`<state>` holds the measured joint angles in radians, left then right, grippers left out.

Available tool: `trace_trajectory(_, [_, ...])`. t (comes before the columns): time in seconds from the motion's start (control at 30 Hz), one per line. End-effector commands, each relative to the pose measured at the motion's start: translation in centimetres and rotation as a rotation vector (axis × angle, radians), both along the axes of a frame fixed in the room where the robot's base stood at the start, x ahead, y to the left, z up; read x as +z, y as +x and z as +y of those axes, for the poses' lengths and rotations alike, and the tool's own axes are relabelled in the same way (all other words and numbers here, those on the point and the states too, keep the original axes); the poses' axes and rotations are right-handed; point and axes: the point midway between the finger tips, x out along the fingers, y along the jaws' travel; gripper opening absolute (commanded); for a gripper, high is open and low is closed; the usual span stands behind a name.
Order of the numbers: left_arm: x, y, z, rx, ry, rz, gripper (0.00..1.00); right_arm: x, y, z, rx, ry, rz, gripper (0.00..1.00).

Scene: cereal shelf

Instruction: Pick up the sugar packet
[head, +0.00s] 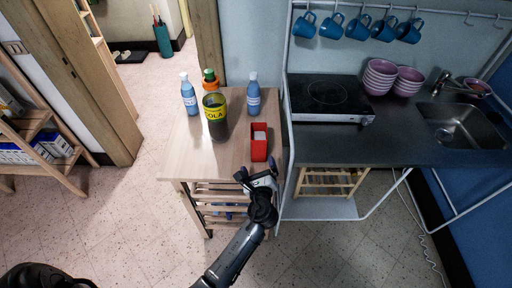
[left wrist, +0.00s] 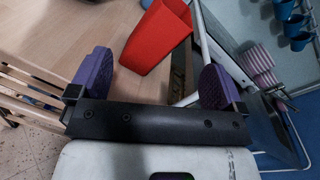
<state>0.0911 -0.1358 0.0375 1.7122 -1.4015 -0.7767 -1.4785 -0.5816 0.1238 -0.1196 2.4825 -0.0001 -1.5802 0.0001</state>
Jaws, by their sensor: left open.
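A red open container (head: 259,148) stands near the right front edge of the wooden cart top. Small pale packets (head: 259,135) show inside it; I cannot tell them apart, but the sugar packet may be among them. My left gripper (head: 257,177) is just in front of the container, at the cart's front edge, apart from it. In the left wrist view the red container (left wrist: 157,38) lies beyond the purple fingers (left wrist: 155,80), which are spread wide with nothing between them. Its contents are hidden there. My right gripper is not in view.
Right of the cart is a counter (head: 420,150) with a white frame, hob (head: 325,95) and bowls.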

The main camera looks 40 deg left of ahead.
Motion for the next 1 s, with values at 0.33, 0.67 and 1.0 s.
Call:
trace_trajectory(0.33, [0.9, 0.9, -0.8, -0.087, 0.354, 0.261, 0.96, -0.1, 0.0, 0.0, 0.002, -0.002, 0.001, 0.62])
trace_trajectory(0.67, [0.9, 4.3, 2.2, -0.086, 0.383, 0.287, 0.96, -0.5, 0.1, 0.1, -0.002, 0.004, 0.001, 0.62])
trace_trajectory(1.0, [0.9, 7.1, 4.7, -0.087, 0.38, 0.286, 0.96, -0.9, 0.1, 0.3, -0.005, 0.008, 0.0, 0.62])
